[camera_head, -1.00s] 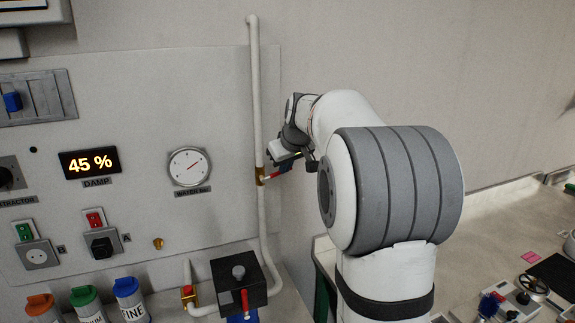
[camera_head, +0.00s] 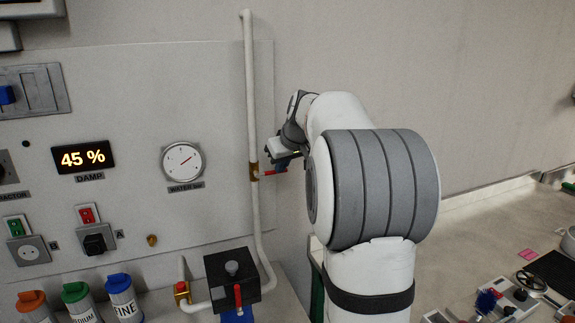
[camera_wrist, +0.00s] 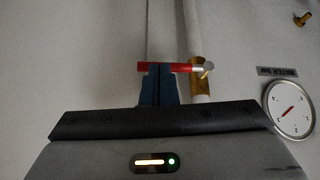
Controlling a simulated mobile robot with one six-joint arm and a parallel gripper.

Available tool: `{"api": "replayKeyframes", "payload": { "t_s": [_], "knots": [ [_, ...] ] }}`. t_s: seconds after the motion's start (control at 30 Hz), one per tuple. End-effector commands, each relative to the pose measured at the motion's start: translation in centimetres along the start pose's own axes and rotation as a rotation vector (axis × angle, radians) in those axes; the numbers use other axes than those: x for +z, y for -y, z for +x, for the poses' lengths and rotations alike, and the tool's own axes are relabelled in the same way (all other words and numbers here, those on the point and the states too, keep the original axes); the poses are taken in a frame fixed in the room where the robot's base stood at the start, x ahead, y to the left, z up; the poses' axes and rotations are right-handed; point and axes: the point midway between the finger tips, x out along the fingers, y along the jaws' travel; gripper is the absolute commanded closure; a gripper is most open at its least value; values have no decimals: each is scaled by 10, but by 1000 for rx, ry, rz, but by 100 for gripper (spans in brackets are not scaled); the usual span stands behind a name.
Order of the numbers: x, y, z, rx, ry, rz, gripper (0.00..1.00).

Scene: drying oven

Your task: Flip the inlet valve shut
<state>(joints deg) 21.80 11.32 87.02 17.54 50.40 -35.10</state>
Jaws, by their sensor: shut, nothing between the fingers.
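A brass valve (camera_head: 254,171) sits on the white vertical pipe, and its red lever (camera_head: 274,172) points right, roughly crosswise to the pipe. I see no label naming this valve. In the wrist view the lever (camera_wrist: 187,68) lies level, with its silver end over the brass body (camera_wrist: 199,84). My gripper (camera_head: 284,162) is beside the valve, to its right. Its blue fingers (camera_wrist: 160,70) are together and empty, and their tips overlap the lever's middle in the wrist view. I cannot tell whether they touch it.
A second brass valve with a red top (camera_head: 182,291) stands on the lower pipe. A black box with a red lever (camera_head: 232,276) is beside it. The water gauge (camera_head: 183,162) is left of the pipe. Coloured-lid jars (camera_head: 122,297) stand lower left. Wall right of my arm is bare.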

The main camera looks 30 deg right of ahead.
Motion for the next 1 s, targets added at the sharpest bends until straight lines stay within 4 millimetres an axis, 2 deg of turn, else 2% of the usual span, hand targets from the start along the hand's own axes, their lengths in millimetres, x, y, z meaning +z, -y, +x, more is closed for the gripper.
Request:
{"api": "replayKeyframes", "payload": {
  "t_s": [0.47,0.67,1.0],
  "knots": [
    [-8,0,-19,1,-1,0,100],
    [-9,5,-52,-1,-4,-4,100],
    [-4,-8,-122,1,-3,-1,100]
  ]
}}
